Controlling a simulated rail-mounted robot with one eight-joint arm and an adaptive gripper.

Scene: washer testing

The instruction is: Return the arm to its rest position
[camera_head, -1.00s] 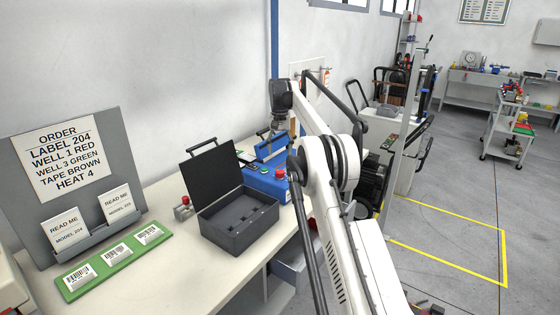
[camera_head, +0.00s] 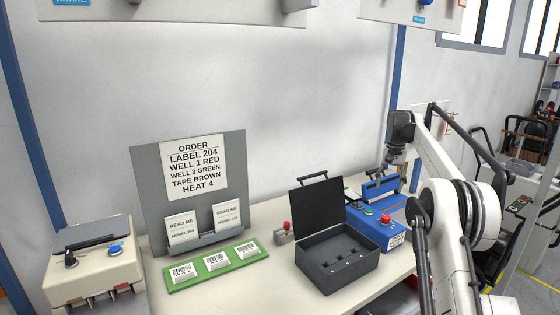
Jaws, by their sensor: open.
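My arm stands at the right of the head view, a white jointed arm bent over the bench's right end. My gripper (camera_head: 392,166) hangs below the dark wrist, above and behind the blue box. It is small in the picture, and nothing shows between its fingers. The fingers appear apart from the bench and the things on it.
The bench (camera_head: 275,283) holds an open black case (camera_head: 338,277), a blue box (camera_head: 374,230) with red and green buttons, a green board (camera_head: 213,267) with label cards, a grey order stand (camera_head: 146,185) and a beige machine (camera_head: 95,272).

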